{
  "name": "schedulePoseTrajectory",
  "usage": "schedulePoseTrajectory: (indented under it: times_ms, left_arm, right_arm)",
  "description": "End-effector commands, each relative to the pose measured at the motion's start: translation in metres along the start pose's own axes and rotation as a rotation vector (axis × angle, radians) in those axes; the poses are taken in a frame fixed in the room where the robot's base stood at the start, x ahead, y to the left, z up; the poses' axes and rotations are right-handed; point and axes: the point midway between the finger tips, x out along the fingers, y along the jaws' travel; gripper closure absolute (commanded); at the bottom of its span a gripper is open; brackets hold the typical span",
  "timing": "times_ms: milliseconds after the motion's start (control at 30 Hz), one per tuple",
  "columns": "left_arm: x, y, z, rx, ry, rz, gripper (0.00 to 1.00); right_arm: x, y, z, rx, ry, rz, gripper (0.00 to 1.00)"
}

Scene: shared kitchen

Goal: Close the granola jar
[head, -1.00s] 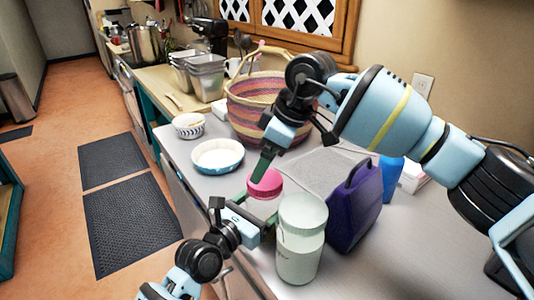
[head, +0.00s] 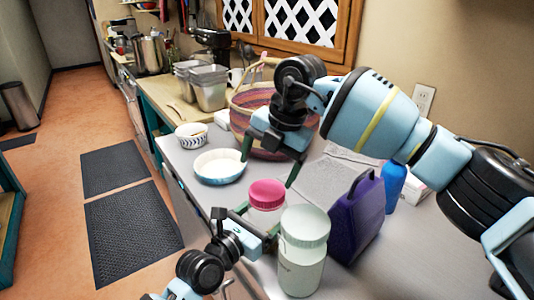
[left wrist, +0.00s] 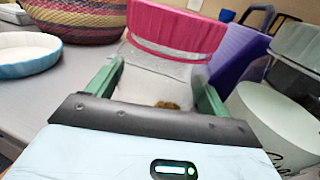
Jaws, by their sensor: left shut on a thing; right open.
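A clear jar (head: 264,217) with a pink lid (head: 267,193) stands on the grey counter. In the left wrist view the jar (left wrist: 150,88) shows a little brown content low inside, and the pink lid (left wrist: 178,30) sits on its top. I cannot tell whether the lid is tight. My left gripper (head: 262,222) is shut on the jar's body, its green fingers on either side. My right gripper (head: 269,164) is open and empty above the lid, its fingers pointing down and apart from it.
A pale green lidded jar (head: 302,262) stands close in front. A purple bag (head: 357,222) and a blue container (head: 395,187) are to the right. A blue-white dish (head: 219,168), a patterned bowl (head: 191,136) and a woven basket (head: 248,103) are behind.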

Motion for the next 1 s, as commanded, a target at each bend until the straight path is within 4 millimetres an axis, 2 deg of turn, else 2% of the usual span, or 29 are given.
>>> schedulePoseTrajectory:
  times_ms: [1000]
  left_arm:
    - [-0.0001, -0.0001, -0.0012, 0.0, 0.003, 0.0, 0.84]
  right_arm:
    - [-0.0071, 0.005, 0.0003, -1.58, 0.079, -0.109, 0.11]
